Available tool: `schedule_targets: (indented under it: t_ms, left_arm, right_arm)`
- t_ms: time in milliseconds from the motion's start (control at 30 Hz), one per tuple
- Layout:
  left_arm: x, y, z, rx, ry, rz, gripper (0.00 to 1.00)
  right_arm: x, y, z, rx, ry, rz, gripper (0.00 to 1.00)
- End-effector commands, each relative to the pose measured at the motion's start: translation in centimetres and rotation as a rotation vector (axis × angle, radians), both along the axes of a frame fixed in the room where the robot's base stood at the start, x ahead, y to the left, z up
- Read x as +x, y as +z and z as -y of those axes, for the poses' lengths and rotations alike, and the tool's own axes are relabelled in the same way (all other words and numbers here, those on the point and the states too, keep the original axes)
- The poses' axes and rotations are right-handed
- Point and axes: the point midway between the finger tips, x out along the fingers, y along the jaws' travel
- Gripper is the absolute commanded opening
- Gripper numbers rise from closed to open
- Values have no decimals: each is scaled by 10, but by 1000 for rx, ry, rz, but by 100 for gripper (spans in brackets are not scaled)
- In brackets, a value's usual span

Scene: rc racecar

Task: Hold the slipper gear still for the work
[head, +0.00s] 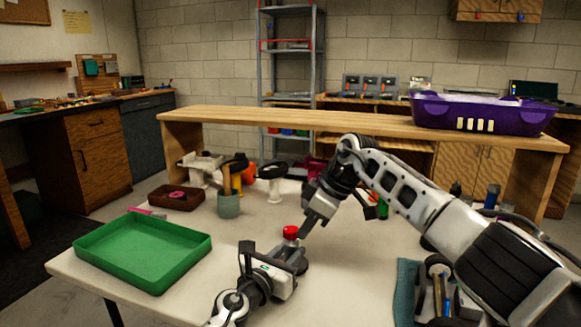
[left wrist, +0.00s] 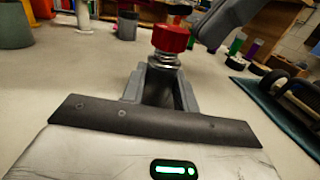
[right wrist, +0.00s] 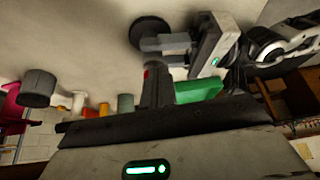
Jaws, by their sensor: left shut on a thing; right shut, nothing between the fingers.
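The slipper gear assembly stands upright on the pale table (head: 345,290); its red knob (head: 290,232) shows in the head view. In the left wrist view the red knob (left wrist: 171,37) sits above a silver spring (left wrist: 164,60) and a dark lower part (left wrist: 158,88). My left gripper (head: 290,257) is shut on that dark lower part, low over the table. My right gripper (head: 306,229) is shut and empty, its tips close beside the red knob; I cannot tell whether they touch. The right wrist view shows a dark round disc (right wrist: 150,31) next to my left gripper (right wrist: 198,45).
A green tray (head: 145,250) lies at the table's left. A grey-green cup (head: 229,206), a brown box (head: 177,196) and wheels (head: 272,170) stand farther back. A teal mat (head: 405,290) with car parts lies at right. A purple bin (head: 480,115) sits on the raised shelf.

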Motion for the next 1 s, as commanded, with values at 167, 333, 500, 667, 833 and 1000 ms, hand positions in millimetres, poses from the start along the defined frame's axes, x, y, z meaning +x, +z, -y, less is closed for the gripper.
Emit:
schedule_targets:
  t_ms: [167, 333, 500, 667, 833, 1000]
  left_arm:
    - [-1, -5, 1, 6, -3, -8, 5]
    - [-1, -5, -1, 5, 0, -8, 5]
    - [0, -5, -2, 5, 2, -8, 5]
    - [0, -4, -2, 4, 3, -7, 5]
    - [0, -4, -2, 4, 3, -7, 40]
    - [0, -4, -2, 4, 4, -7, 55]
  right_arm:
    - [1, 27, -3, 5, 4, 10, 0]
    - [1, 45, -2, 5, 2, 9, 0]
    - [1, 51, -1, 3, 1, 5, 0]
    - [1, 51, -1, 3, 1, 5, 0]
    - [1, 51, -1, 3, 1, 5, 0]
    - [1, 51, -1, 3, 0, 5, 0]
